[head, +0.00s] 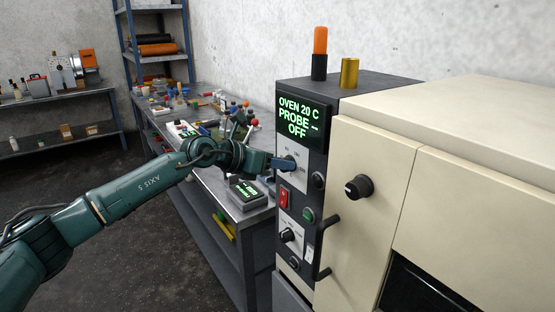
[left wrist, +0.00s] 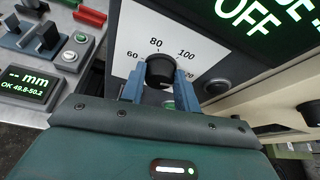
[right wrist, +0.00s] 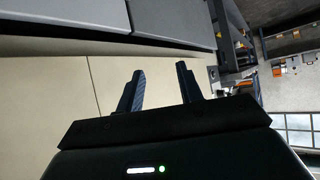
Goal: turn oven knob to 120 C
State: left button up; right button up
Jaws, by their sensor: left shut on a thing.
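The oven (head: 440,115) stands at the right with a dark control panel and a display (head: 300,118) reading "OVEN 20 C PROBE -- OFF". My left gripper (head: 287,163) is at the upper dial on the panel. In the left wrist view its two blue fingers (left wrist: 161,85) are shut on the black oven knob (left wrist: 160,70), one on each side. The dial (left wrist: 175,42) shows 60, 80, 100 and a partly covered 120; the knob's pointer setting is hard to tell. My right gripper (right wrist: 159,90) is open and empty, facing the cream oven front.
Below the dial are a red switch (head: 284,198), a green button (head: 308,215), a lower knob (head: 288,235) and a door handle (head: 326,247). A cluttered workbench (head: 175,130) stands left of the oven. An orange-topped post (head: 320,42) and a brass cylinder (head: 349,73) stand on top.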

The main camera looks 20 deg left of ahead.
pick_arm(q)
jog(key=shift+s+d+m+t+y, duration=0.1)
jog(key=shift+m+t+y, duration=0.3)
jog(key=shift+m, duration=0.4)
jog(key=o, duration=1)
jog(key=b+v, duration=0.3)
jog(key=v, duration=1)
jog(key=shift+s+r, duration=0.1)
